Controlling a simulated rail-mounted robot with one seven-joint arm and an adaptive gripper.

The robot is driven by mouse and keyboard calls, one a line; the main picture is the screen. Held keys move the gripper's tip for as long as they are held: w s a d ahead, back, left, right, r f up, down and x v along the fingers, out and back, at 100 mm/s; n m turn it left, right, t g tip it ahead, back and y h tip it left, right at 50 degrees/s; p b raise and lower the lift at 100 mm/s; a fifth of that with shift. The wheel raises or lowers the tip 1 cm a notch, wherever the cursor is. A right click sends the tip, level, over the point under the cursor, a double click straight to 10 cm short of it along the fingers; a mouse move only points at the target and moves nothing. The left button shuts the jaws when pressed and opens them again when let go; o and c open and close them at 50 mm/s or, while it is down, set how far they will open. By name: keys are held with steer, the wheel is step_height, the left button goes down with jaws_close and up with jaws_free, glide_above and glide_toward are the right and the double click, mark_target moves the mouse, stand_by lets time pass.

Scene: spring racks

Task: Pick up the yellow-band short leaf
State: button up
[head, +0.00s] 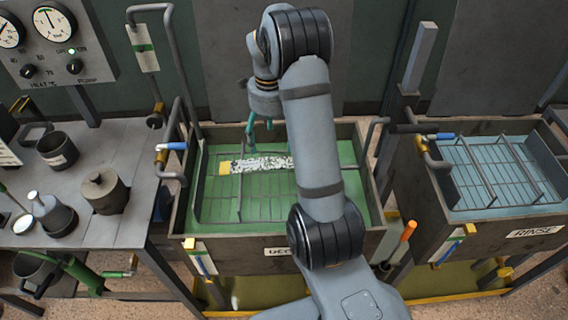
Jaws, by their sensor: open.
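A speckled grey-white leaf (262,164) with a yellow band (225,168) at its left end lies flat on the wire rack (240,200) in the green tank (200,131). The right end of the leaf reaches my arm in the picture, so I cannot tell whether more of it is hidden there. My gripper (260,143) has teal fingers and is open. It appears above the back part of the leaf, with its fingers pointing down. I cannot tell the exact height between the fingertips and the leaf. Nothing shows between the fingers.
A metal bench (125,215) with pots and a lidded can (104,191) is at the left. Pipes and valve handles (172,146) rise beside the green tank. A gauge panel (58,45) is at the back left.

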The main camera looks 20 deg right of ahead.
glide_above(269, 165)
step_height(269, 165, down, 5)
steer(key=shift+a+r+p, duration=0.1)
steer(key=shift+a+p, duration=0.05)
steer(key=shift+p, duration=0.2)
steer(key=shift+s+d+f+p, duration=0.25)
steer(key=shift+f+p, duration=0.15)
steer(key=shift+f, duration=0.15)
steer(key=f, duration=0.1)
steer(key=f+p, duration=0.1)
steer(key=f, duration=0.1)
steer(key=shift+w+a+f, duration=0.15)
steer(key=shift+a+f, duration=0.1)
steer(key=shift+f, duration=0.1)
steer(key=shift+d+f, duration=0.1)
steer(key=shift+f, duration=0.25)
steer(key=shift+c, duration=0.7)
steer(key=c, duration=1.5)
